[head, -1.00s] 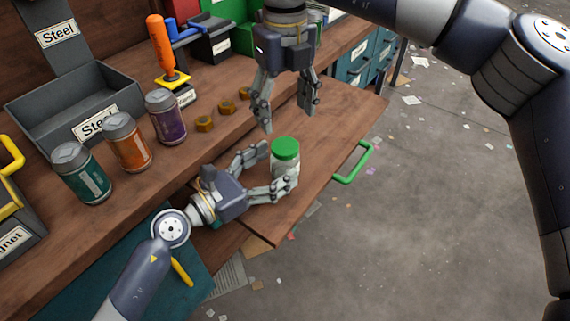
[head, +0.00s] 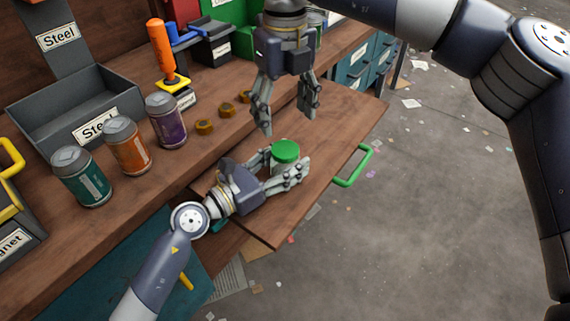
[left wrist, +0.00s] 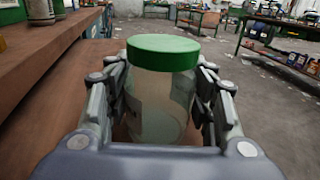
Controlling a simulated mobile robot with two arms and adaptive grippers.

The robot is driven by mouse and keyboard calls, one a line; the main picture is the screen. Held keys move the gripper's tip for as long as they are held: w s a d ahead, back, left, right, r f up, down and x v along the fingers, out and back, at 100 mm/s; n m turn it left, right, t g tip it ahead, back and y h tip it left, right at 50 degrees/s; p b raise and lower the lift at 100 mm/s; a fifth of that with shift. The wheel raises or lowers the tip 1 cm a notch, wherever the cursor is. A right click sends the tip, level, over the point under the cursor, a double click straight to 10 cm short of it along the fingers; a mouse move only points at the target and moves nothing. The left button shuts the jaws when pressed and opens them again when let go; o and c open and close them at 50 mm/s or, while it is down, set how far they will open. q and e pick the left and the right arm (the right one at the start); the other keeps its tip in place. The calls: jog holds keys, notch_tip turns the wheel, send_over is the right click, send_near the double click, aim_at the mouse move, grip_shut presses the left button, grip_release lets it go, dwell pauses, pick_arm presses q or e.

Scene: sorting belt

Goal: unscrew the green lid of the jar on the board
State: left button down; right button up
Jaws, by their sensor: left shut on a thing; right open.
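The jar is clear glass with a pale label and a green lid (head: 286,150), and it stands upright on the pull-out wooden board (head: 330,150). My left gripper (head: 279,168) is shut on the jar's body, below the lid. In the left wrist view the jar (left wrist: 160,108) sits between the two fingers, with the green lid (left wrist: 163,52) on top and clear of them. My right gripper (head: 287,112) is open and empty, pointing down above the lid. In the head view my left fingers hide most of the jar's body.
Teal (head: 82,176), orange (head: 128,147) and purple (head: 166,121) cans stand on the bench left of the board. Several brass nuts (head: 204,126) lie behind it. A grey Steel bin (head: 60,108) stands at the back left. A green handle (head: 352,167) sits on the board's right edge.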

aim_at(285, 148)
jog(key=m, duration=1.7)
jog(key=shift+m, duration=0.4)
jog(key=shift+f, duration=4)
jog(key=shift+c, duration=0.2)
